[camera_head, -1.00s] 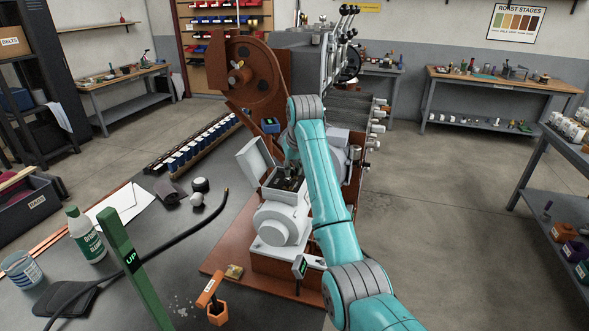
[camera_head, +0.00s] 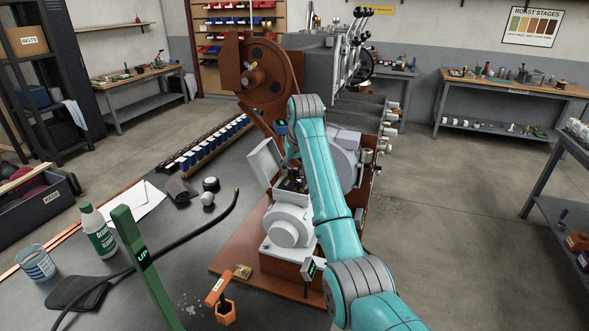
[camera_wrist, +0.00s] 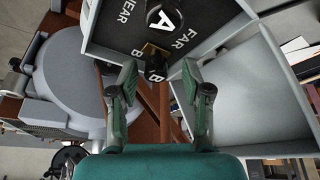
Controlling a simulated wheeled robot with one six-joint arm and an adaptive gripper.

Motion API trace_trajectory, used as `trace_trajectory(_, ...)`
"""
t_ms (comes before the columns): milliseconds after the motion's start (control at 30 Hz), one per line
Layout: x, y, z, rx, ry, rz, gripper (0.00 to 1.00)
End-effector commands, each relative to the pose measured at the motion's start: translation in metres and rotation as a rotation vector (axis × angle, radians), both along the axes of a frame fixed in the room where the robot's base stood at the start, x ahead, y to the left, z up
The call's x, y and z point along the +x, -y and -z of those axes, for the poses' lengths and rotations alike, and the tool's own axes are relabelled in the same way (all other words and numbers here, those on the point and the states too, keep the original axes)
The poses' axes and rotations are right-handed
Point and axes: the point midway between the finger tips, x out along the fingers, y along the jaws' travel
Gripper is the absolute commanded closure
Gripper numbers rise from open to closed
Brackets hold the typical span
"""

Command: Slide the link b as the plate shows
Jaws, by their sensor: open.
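In the wrist view a dark plate (camera_wrist: 118,22) bears white lettering that reads FAR, a partly cut-off word ending in EAR, and B marks. A black knob marked A (camera_wrist: 163,18) is at the top. Below it a small black piece marked B (camera_wrist: 155,74), apparently link b, sits by a brassy part (camera_wrist: 153,52). My gripper (camera_wrist: 158,88) is open, its fingertips apart on either side of the B piece, with nothing held. I cannot tell the depth between them. In the head view my arm mostly hides the gripper and the plate.
A pale raised lid (camera_head: 264,160) stands open beside the mechanism; it is also at right in the wrist view (camera_wrist: 250,100). A white rounded housing (camera_head: 289,226) is in front. A green post marked UP (camera_head: 143,262) and a black hose (camera_head: 190,235) are left.

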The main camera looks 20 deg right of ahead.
Motion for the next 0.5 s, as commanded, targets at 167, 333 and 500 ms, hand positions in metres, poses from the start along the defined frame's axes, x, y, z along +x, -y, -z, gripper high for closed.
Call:
trace_trajectory(167, -0.008, 0.000, -0.025, 0.000, 0.006, 0.000, 0.51)
trace_trajectory(333, -0.019, 0.000, -0.048, 0.000, 0.005, 0.000, 0.51)
trace_trajectory(500, -0.025, 0.000, -0.062, 0.000, 0.003, 0.000, 0.51)
